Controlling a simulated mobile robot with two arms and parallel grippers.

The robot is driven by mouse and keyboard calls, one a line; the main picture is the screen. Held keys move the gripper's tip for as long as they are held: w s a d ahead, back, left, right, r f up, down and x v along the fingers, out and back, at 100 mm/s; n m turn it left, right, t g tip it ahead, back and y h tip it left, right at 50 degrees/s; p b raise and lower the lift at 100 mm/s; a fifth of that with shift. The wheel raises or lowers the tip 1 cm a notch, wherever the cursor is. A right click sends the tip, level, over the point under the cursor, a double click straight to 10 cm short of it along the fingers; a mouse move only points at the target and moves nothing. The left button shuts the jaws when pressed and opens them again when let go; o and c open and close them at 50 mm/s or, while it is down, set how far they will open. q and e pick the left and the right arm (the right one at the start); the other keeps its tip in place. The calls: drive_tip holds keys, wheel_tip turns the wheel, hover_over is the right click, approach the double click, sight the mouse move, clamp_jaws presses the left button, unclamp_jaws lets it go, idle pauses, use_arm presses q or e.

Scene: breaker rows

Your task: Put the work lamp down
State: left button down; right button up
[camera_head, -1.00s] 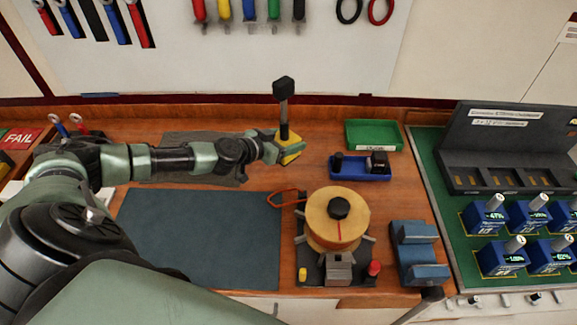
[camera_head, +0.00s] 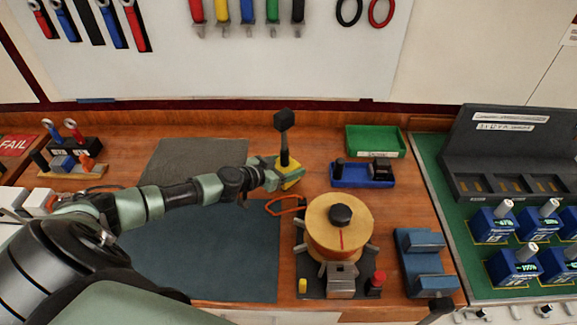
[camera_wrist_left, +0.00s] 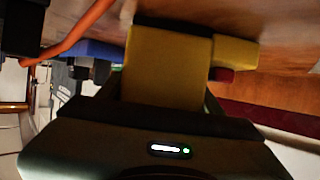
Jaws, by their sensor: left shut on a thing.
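The work lamp (camera_head: 286,166) has a yellow base, a dark stem and a black head at the top. It stands roughly upright in the head view, left of the blue tray. My left gripper (camera_head: 276,171) is shut on its yellow base, which fills the jaws in the left wrist view (camera_wrist_left: 165,68). I cannot tell whether the base touches the bench top.
A wooden spool (camera_head: 338,228) on a dark stand is close in front of the lamp, with an orange wire loop (camera_head: 284,205). A blue tray (camera_head: 352,182) and a green tray (camera_head: 376,142) are to the right. A grey mat (camera_head: 195,160) and a dark blue mat (camera_head: 215,255) lie left.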

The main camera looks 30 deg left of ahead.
use_arm(q)
drive_tip(key=shift+c, duration=1.4)
unclamp_jaws()
drive_tip(key=shift+f, duration=0.1)
use_arm(e)
drive_tip(key=shift+w, duration=0.3)
use_arm(q)
drive_tip(key=b+v, duration=0.2)
drive_tip(key=v, duration=0.8)
drive_tip(key=shift+s+a, duration=0.15)
drive_tip(key=shift+s, duration=0.15)
drive_tip(key=shift+s+r, duration=0.5)
drive_tip(key=shift+s, duration=0.1)
use_arm(e)
drive_tip(key=shift+s+a+f, duration=0.1)
drive_tip(key=shift+a+f, duration=0.05)
drive_tip(key=shift+f, duration=1.05)
use_arm(q)
drive_tip(key=shift+s+f, duration=0.1)
use_arm(e)
drive_tip(key=shift+s, duration=0.1)
